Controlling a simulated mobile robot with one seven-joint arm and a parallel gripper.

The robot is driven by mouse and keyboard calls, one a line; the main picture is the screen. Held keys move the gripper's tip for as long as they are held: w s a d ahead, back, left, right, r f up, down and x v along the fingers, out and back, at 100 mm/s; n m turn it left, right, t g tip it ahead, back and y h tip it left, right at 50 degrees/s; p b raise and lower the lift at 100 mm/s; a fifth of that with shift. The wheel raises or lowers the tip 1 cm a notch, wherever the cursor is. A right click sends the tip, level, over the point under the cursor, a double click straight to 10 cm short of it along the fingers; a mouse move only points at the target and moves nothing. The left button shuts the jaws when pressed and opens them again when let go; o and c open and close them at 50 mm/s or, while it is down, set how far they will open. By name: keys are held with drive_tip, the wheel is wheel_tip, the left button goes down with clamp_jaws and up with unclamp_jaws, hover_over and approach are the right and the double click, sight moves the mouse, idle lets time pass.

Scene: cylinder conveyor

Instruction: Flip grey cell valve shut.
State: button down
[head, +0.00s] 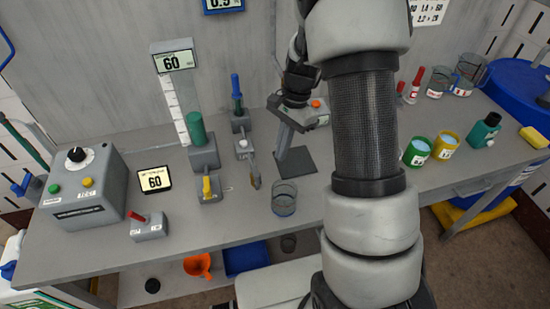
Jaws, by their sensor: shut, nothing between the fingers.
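Several small grey blocks with levers stand on the bench, and I cannot tell for certain which is the grey cell valve. One has a yellow upright lever (207,187), in front of the green cylinder (196,130). One has a pale knob (243,144), below the blue cylinder (237,94). One has a tilted red lever (135,216) at the front left. Their labels are too small to read. My gripper (281,158) appears shut and empty, pointing down over a dark square plate, right of the pale-knobbed block and apart from it.
A grey control box (84,190) with a dial stands at the left, beside a display reading 60 (155,181). A clear beaker (284,199) stands near the front edge. Green (417,152) and yellow (446,145) cups stand at the right. My arm hides part of the bench.

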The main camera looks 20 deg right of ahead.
drive_tip(key=v, duration=0.6)
drive_tip(key=shift+s+r, duration=0.2)
drive_tip(key=shift+r, duration=0.2)
drive_tip(key=s+a+r+n+t, duration=0.2)
drive_tip(key=s+r+n, duration=0.15)
drive_tip(key=r, duration=0.35)
drive_tip(key=s+a+r+n+t, duration=0.1)
drive_tip(key=s+r+n, duration=0.1)
drive_tip(key=s+r, duration=0.35)
drive_tip(key=s+r+n+t+h+p, duration=0.1)
drive_tip(key=s+r+n+t+h, duration=0.1)
drive_tip(key=s+r+n+t, duration=0.2)
drive_tip(key=s+a+r+n, duration=0.1)
drive_tip(key=s+n, duration=0.2)
drive_tip(key=s, duration=0.4)
drive_tip(key=shift+r, duration=0.4)
